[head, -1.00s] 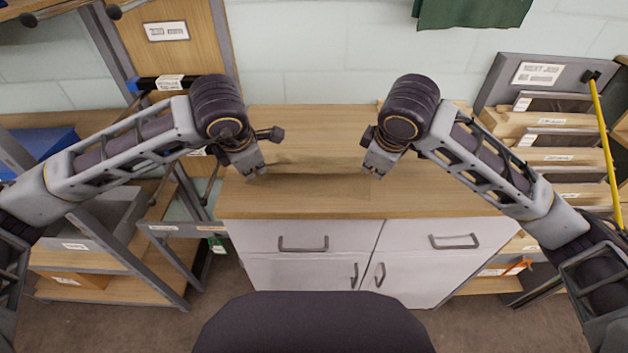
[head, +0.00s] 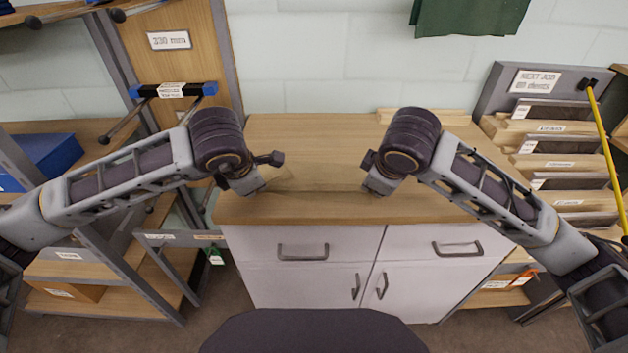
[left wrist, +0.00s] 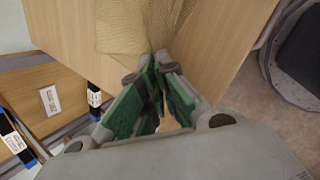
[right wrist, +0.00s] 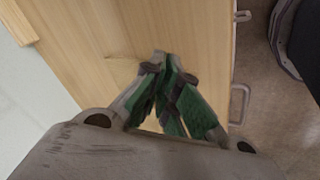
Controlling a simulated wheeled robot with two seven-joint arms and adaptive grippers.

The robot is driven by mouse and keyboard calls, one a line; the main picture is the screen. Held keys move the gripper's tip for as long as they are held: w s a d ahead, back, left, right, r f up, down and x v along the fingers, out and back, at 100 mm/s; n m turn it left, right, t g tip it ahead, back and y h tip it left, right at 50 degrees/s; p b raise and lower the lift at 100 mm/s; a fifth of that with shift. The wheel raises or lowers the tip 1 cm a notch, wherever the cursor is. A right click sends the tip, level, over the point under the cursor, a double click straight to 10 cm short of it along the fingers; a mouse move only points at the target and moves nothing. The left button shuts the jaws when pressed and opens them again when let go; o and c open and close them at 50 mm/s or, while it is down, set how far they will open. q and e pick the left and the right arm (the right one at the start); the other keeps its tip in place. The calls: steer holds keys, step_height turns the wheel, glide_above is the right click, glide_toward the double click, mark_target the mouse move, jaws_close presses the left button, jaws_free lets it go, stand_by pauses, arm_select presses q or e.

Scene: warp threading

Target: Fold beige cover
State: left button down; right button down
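The beige cover (left wrist: 145,22) is a thin, see-through mesh that blends with the wooden cabinet top. In the left wrist view it gathers to a point at the fingertips of my left gripper (left wrist: 157,62), which is shut on it. In the head view my left gripper (head: 262,175) is low over the left part of the top, with faint mesh beside it. My right gripper (head: 372,178) is low over the top to the right. In the right wrist view its fingertips (right wrist: 165,62) are together, with a faint beige patch (right wrist: 122,70) reaching them. Most of the cover's outline is indistinct.
The wooden cabinet top (head: 310,135) is otherwise mostly clear. A thin wooden strip (head: 430,115) lies at its back right. Shelving with a blue box (head: 45,160) stands left. A rack of labelled boards (head: 555,150) and a yellow pole (head: 605,140) stand right.

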arm_select(q)
steer(key=c, duration=1.4)
jaws_free()
arm_select(e)
steer(key=c, duration=1.4)
jaws_free()
arm_select(q)
steer(key=shift+o, duration=0.2)
steer(key=shift+r, duration=0.1)
arm_select(e)
steer(key=shift+o, duration=0.2)
steer(key=shift+r, duration=0.1)
